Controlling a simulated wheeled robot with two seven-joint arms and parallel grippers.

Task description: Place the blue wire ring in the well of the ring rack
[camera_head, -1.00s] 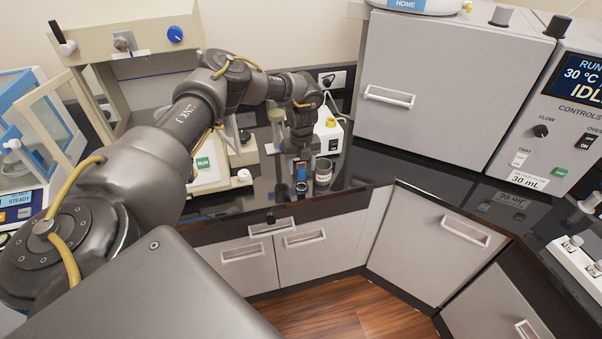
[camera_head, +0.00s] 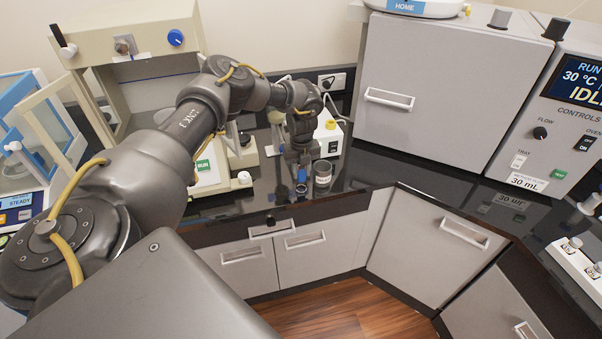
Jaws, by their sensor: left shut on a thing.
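My left gripper (camera_head: 301,178) points down over the front part of the dark counter, small in the view. It is shut on a small blue thing, which looks like the blue wire ring (camera_head: 301,189), at its fingertips. The ring is low, close to the counter top; I cannot tell whether it touches anything. I cannot make out the ring rack or its well; the hand may hide it. My right gripper is not in view.
A grey labelled cup (camera_head: 322,174) stands just right of the gripper. A white device with a yellow knob (camera_head: 329,136) is behind it. A beige machine (camera_head: 126,46) is at the left, a large grey cabinet (camera_head: 445,85) at the right. The counter between cup and cabinet is clear.

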